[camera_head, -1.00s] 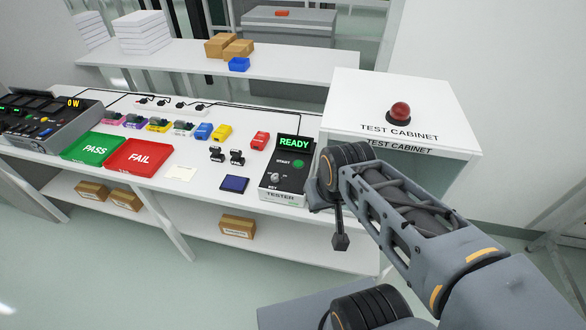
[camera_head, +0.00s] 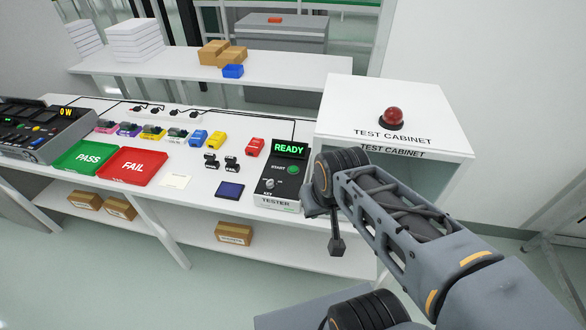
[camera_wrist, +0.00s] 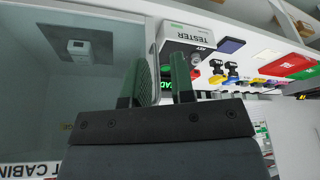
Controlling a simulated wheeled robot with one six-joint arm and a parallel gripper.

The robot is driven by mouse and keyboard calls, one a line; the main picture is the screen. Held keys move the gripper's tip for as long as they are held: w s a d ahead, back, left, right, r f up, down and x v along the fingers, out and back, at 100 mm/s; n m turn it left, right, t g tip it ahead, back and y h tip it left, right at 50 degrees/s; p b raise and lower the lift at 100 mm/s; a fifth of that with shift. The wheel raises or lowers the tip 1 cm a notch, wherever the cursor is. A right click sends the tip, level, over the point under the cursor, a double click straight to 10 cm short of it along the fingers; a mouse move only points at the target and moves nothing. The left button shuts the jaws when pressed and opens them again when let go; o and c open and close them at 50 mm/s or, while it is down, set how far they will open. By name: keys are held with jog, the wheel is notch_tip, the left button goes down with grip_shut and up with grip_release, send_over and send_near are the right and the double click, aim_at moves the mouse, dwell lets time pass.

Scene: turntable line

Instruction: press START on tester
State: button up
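The tester (camera_head: 275,186) is a dark-faced white box at the right end of the bench, with a lit green READY display (camera_head: 290,150). Its green START button (camera_head: 293,169) is visible above a KEY switch (camera_head: 269,184). My arm is beside the tester's right side, in front of the cabinet. In the wrist view, my gripper (camera_wrist: 162,82) has its two fingers apart, with no held object visible.
The test cabinet (camera_head: 385,112), with a red dome (camera_head: 391,118) on top, stands close behind my arm. A dark blue pad (camera_head: 229,190), small black fixtures (camera_head: 211,160), a red FAIL tray (camera_head: 131,166) and a green PASS tray (camera_head: 83,158) lie left of the tester.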

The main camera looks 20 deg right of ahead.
grip_shut()
dwell(1.4)
